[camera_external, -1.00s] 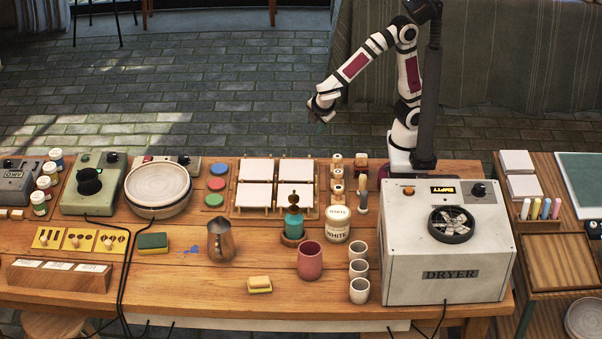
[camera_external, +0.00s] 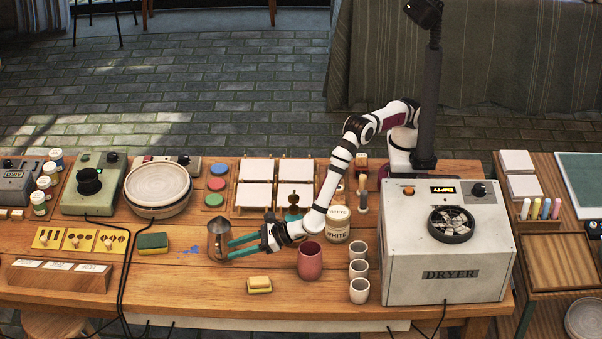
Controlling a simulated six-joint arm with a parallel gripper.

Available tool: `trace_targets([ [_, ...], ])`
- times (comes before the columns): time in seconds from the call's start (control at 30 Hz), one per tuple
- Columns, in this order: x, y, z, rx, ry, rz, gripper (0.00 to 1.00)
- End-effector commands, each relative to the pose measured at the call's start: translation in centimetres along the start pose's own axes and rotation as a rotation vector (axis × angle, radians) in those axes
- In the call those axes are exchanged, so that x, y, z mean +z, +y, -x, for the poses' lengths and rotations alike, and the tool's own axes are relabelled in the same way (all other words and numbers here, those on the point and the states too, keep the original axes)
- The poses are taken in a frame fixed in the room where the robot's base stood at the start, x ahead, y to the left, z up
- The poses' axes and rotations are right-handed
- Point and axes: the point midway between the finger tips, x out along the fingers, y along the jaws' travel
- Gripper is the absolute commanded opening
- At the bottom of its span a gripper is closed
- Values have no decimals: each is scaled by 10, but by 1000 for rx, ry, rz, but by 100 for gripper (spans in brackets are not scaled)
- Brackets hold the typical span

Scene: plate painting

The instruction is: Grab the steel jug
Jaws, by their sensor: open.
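The steel jug (camera_external: 218,234) stands upright on the wooden table, left of the table's middle. My gripper (camera_external: 229,247) is open and low over the table, reaching in from the right. Its two teal fingers point left, with their tips at the jug's right side. I cannot tell whether they touch the jug or how far the jug sits between them. My forearm hides most of the teal bottle behind it.
A white paint jar (camera_external: 337,230) is behind the cup. White cups (camera_external: 358,270) and the dryer (camera_external: 446,245) stand further right. A green sponge (camera_external: 153,242) lies left of the jug.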

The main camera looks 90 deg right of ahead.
Motion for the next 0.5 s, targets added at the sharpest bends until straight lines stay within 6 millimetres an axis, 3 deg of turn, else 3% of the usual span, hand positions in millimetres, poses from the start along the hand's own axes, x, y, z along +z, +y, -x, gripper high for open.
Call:
trace_targets([
  [0.2,-6,-4,-40,-2,0,-3,42],
  [0.43,-6,-4,-44,-1,1,-1,42],
  [0.5,-6,-4,-44,-1,1,-1,33],
])
